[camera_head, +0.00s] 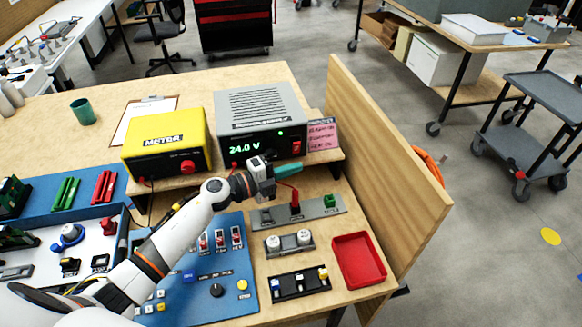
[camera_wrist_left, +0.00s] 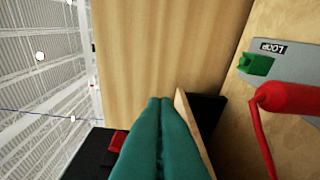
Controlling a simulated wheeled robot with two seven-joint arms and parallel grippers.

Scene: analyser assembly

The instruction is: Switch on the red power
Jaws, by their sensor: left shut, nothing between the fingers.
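The grey power supply (camera_head: 262,110) stands on the raised shelf, its black front reading 24.0 V in green beside a lit green light. Its red power switch (camera_head: 297,147) sits at the right of that front. In the left wrist view a red switch (camera_wrist_left: 117,141) shows on a black panel, left of the fingers. My left gripper (camera_head: 298,168) has teal fingers, shut and empty, just below and in front of the switch. The fingers also show in the wrist view (camera_wrist_left: 160,103); they look apart from the switch. My right gripper is not in view.
A yellow meter (camera_head: 165,141) stands left of the supply. A pink note (camera_head: 323,135) is right of the switch. A wooden side panel (camera_head: 385,160) bounds the bench. Below are a grey strip with a red plug (camera_head: 295,199) and green block, and a red tray (camera_head: 358,260).

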